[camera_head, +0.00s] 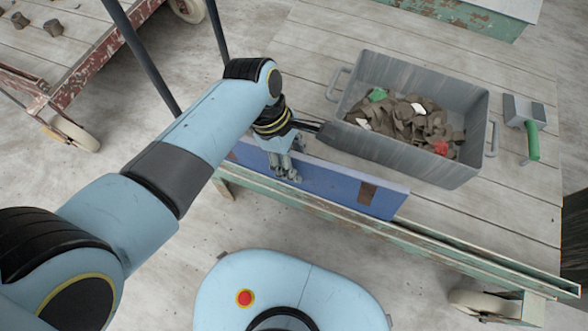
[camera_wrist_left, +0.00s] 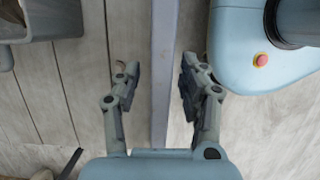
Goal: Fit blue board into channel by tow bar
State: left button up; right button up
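The blue board (camera_head: 330,187) stands on its long edge along the near side of the cart, in line with the channel (camera_head: 435,248) of pale green rails. The near rail covers its lower edge, so I cannot tell how deep it sits. A brown patch marks its right end. My left gripper (camera_head: 285,172) is over the board's left part. In the left wrist view, the open fingers of this gripper (camera_wrist_left: 160,85) straddle the board's top edge (camera_wrist_left: 163,60), with a gap on the left and the right finger close to it. My right gripper is not in view.
A grey tub (camera_head: 472,120) of clay trimmings stands on the plank deck (camera_head: 520,215) just behind the board. A green-handled tool (camera_head: 533,140) lies right of it. Dark bars (camera_head: 140,52) rise at the deck's left end. Another cart (camera_head: 50,60) stands at upper left.

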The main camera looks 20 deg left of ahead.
pick_arm(q)
grip_shut()
dwell(0.4)
